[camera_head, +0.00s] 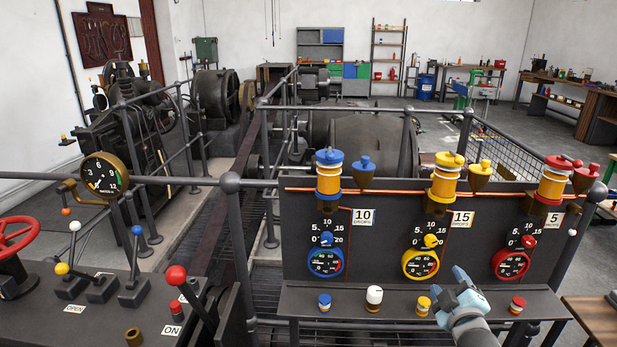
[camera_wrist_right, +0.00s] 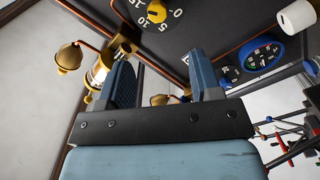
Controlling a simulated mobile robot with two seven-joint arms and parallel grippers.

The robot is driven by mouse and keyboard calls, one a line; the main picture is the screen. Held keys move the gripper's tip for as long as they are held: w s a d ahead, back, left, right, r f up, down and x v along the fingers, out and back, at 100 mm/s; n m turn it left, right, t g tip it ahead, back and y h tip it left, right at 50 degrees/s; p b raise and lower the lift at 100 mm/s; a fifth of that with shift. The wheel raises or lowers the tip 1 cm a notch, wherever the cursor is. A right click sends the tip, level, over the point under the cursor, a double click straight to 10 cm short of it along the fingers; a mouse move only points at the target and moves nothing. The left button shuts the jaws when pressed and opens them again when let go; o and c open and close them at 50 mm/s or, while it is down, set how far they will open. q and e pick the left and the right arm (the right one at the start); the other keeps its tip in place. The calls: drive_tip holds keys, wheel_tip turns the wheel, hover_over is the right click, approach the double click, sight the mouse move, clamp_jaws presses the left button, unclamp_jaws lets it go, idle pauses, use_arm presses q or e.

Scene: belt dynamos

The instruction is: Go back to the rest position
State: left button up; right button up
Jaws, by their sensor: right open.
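My right gripper (camera_head: 452,287) is in front of the dark panel (camera_head: 375,225), over its lower ledge at the right. It sits between the yellow knob (camera_head: 423,306) and the red knob (camera_head: 517,305). In the right wrist view its two blue-grey fingers (camera_wrist_right: 161,82) stand apart with nothing held between them. Whether it touches the ledge cannot be told. My left gripper is not in view.
The panel carries blue, yellow and red oilers with matching gauges, such as the yellow gauge (camera_head: 420,264). A white knob (camera_head: 374,295) and blue knob (camera_head: 324,302) stand on the ledge. A lever console (camera_head: 95,315) is at left. Railings (camera_head: 230,183) and machines lie behind.

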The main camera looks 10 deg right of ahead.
drive_tip(key=s+a+f+m+g+y, duration=0.6)
drive_tip(key=s+a+f+g+y, duration=0.1)
drive_tip(key=s+a+f, duration=1.6)
use_arm(q)
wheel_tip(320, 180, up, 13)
drive_tip(key=p, duration=1.5)
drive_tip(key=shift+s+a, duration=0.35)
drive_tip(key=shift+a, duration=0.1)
use_arm(e)
wheel_tip(320, 180, up, 14)
drive_tip(key=s+d, duration=0.1)
drive_tip(key=d, duration=0.1)
drive_tip(key=shift+s+d+f+n, duration=0.15)
drive_tip(key=shift+s+d+n, duration=0.1)
drive_tip(key=shift+d+n, duration=0.1)
drive_tip(key=shift+f, duration=0.1)
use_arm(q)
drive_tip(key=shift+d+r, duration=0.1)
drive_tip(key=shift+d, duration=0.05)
